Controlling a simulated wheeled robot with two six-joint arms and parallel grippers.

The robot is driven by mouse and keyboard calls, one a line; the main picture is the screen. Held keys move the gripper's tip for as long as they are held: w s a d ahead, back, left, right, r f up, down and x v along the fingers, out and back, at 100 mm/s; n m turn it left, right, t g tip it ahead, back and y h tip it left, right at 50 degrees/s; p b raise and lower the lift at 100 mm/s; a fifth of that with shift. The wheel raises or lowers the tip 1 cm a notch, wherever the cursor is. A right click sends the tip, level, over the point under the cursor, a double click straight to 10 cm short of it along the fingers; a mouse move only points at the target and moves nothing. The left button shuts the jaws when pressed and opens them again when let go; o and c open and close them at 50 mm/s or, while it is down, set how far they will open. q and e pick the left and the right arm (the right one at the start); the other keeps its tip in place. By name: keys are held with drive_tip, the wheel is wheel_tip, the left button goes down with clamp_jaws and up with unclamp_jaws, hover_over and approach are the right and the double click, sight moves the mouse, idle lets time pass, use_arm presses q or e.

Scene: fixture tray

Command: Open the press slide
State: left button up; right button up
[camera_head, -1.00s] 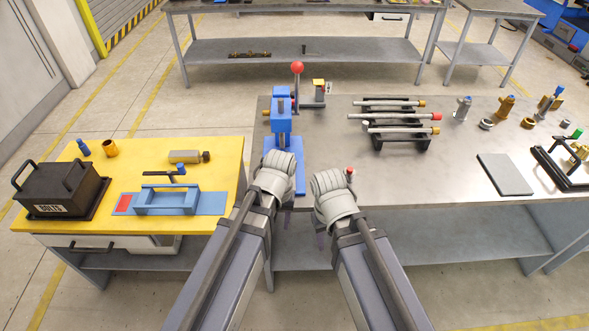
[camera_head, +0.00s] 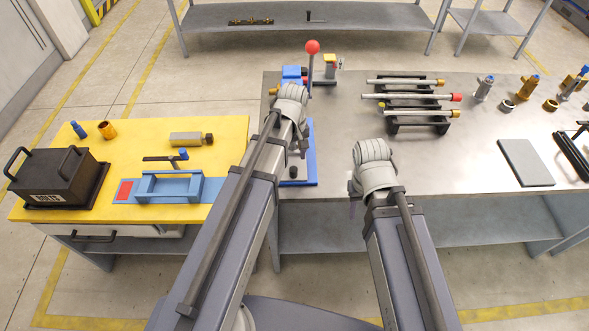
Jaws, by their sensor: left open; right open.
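The blue press (camera_head: 312,160) stands at the left end of the grey metal table, largely hidden behind my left wrist and arm. Its blue top shows above the wrist, its base shows to the right of my arm, and a lever with a red ball (camera_head: 312,47) rises behind it. I cannot make out the slide or its position. My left gripper (camera_head: 303,147) is over the press, open, its fingers mostly hidden; I cannot tell whether it touches the press. My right gripper (camera_head: 353,191) is open and empty over the table's front edge, right of the press.
A rack of metal rods (camera_head: 412,105) stands right of the press, with a grey plate (camera_head: 526,162) farther right. The yellow table (camera_head: 120,150) on the left holds a black box (camera_head: 55,177) and a blue fixture (camera_head: 168,188).

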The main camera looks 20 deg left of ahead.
sight(293, 169)
use_arm(q)
wheel_tip(293, 169, down, 7)
drive_tip(key=b, duration=0.6)
clamp_jaws()
idle(0.3)
idle(1.0)
